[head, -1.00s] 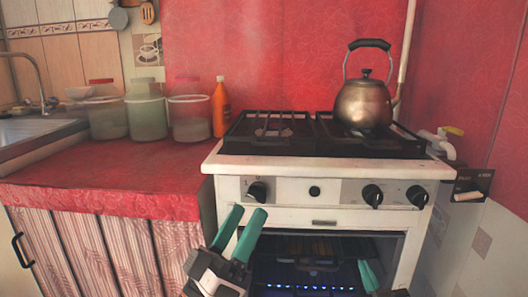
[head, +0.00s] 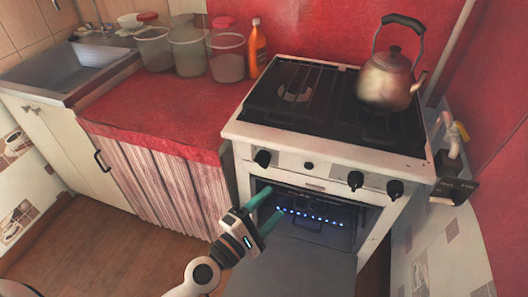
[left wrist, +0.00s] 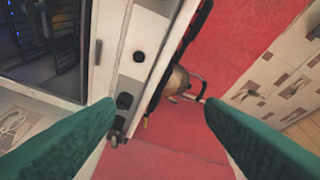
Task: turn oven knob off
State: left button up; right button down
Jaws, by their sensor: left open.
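The white stove (head: 325,184) has a row of black knobs along its front panel. One knob (head: 263,158) is at the left, with a small round black button (head: 308,165) beside it. Two more knobs (head: 355,180) (head: 394,188) are at the right. The oven below is open, and small blue flames (head: 310,215) burn inside. My left gripper (head: 277,201) is open and empty in front of the oven, below the left knob. In the left wrist view the left knob (left wrist: 124,100) shows beside one green fingertip; I cannot tell whether they touch. My right gripper is not in view.
The lowered oven door (head: 295,268) juts out below my left gripper. A kettle (head: 388,82) stands on the stove top. The red counter (head: 165,112) at the left holds several jars and an orange bottle (head: 257,48). Floor at lower left (head: 110,240) is clear.

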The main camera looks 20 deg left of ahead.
aim_at(260, 165)
pick_arm(q)
jog(key=w+a+f+n+y, duration=0.4)
jog(key=a+n+y, duration=0.3)
jog(key=n, duration=0.5)
jog(key=shift+t, duration=0.4)
jog(key=w, duration=1.1)
jog(key=shift+w+d+p, duration=0.1)
jog(key=shift+w+p, duration=0.1)
jog(key=shift+p, duration=0.2)
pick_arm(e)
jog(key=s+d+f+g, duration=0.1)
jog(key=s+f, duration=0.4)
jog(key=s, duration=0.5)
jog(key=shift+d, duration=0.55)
pick_arm(q)
jog(key=shift+c, duration=0.4)
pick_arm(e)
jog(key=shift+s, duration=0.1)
pick_arm(q)
jog(key=c, duration=0.9)
